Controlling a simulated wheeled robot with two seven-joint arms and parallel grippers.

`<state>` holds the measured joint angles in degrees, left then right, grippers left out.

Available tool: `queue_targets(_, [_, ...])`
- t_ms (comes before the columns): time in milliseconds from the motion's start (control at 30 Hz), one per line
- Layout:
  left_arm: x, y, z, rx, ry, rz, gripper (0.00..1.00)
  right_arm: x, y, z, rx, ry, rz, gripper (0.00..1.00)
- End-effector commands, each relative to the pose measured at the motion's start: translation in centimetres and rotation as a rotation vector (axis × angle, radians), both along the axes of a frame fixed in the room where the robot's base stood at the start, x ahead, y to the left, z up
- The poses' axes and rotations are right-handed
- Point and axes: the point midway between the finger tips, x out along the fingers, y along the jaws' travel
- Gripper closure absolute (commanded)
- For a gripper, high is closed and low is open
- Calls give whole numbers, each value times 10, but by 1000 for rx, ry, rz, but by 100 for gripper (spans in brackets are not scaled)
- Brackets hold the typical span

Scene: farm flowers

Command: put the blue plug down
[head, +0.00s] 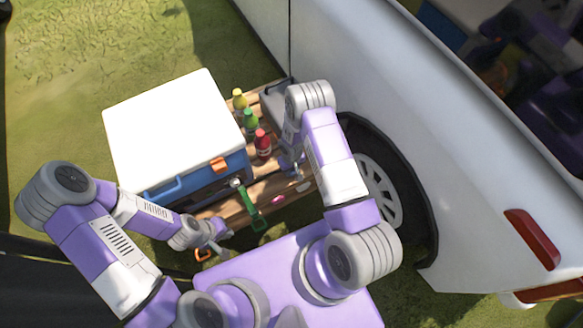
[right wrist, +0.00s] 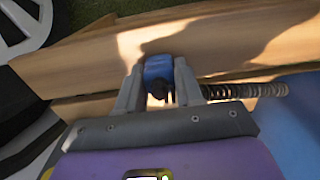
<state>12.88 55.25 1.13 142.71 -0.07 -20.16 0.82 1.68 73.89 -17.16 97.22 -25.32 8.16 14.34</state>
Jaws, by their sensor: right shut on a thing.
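The blue plug (right wrist: 158,68) is between the two fingers of my right gripper (right wrist: 158,88) in the right wrist view. The gripper is shut on it. The plug is over the wooden slats (right wrist: 230,42); I cannot tell whether it touches them. A dark coiled cable (right wrist: 245,90) shows to the right of the gripper.
A white-lidded blue cooler (head: 165,130) covers the bench's left side. Yellow (head: 239,99), green (head: 250,119) and red (head: 262,144) bottles stand beside it. A green-handled tool (head: 249,206) and a small pink thing (head: 278,200) lie in front. The vehicle's wheel (head: 378,190) is at right.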

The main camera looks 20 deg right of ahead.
Motion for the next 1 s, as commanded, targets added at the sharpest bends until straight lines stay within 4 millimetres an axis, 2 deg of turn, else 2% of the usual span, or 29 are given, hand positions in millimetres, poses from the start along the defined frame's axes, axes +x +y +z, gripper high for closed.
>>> queue_targets(33, [0,0,0,0,0,0,100,0,0,0,0,-1,0,60])
queue_targets(167, [0,0,0,0,0,0,100,0,0,0,0,-1,0,40])
queue_targets(467, [0,0,0,0,0,0,100,0,0,1,0,-1,0,39])
queue_targets(567, [0,0,0,0,0,0,100,1,0,8,0,-3,-1,39])
queue_targets(667, [0,0,5,0,0,0,100,2,0,24,0,-4,-1,39])
queue_targets(1000, [0,0,34,0,0,0,100,1,0,101,0,-3,-2,39])
